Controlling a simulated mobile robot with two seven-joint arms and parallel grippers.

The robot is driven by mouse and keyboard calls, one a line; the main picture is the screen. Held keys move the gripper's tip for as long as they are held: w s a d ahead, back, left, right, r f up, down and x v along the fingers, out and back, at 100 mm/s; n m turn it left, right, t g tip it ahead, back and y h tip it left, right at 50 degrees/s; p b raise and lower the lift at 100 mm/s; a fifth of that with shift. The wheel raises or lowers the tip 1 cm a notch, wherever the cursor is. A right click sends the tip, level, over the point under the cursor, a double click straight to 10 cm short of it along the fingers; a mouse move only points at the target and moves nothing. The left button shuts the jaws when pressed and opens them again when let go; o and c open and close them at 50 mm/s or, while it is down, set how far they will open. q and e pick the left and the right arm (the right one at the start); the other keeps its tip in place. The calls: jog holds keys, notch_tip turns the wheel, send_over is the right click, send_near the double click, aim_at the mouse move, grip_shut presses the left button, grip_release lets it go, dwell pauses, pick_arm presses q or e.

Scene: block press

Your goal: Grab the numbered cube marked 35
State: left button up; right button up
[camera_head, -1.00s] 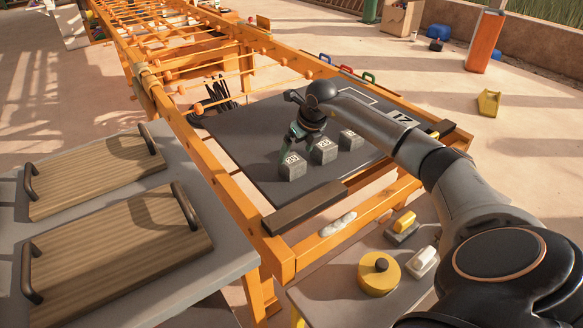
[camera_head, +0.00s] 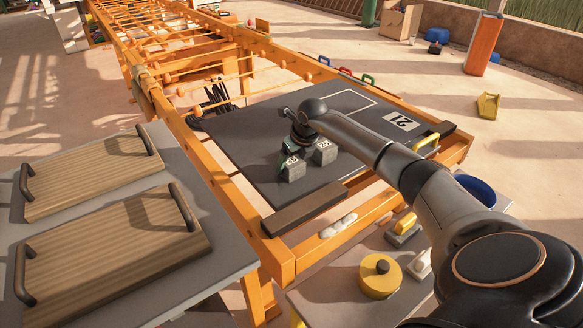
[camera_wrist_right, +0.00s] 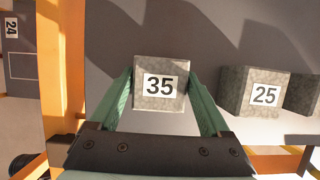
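The grey cube marked 35 (camera_wrist_right: 159,84) stands on the dark mat, between the two green fingers of my right gripper (camera_wrist_right: 161,80) in the right wrist view. The fingers lie along its left and right sides, very close, with no clear sign of squeezing. In the head view the cube (camera_head: 293,171) sits under my right gripper (camera_head: 291,158), whose fingers partly hide it. A second grey cube marked 25 (camera_head: 324,153) stands to its right, apart from it; it also shows in the wrist view (camera_wrist_right: 252,92). My left gripper is not in view.
A third grey cube (camera_wrist_right: 306,95) is cut off at the wrist view's right edge; my arm hides it in the head view. The dark mat (camera_head: 250,135) lies within an orange frame (camera_head: 247,210). A table with wooden boards (camera_head: 112,240) stands at left.

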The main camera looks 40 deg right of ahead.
grip_shut()
jog(key=shift+r, duration=0.1)
dwell(0.3)
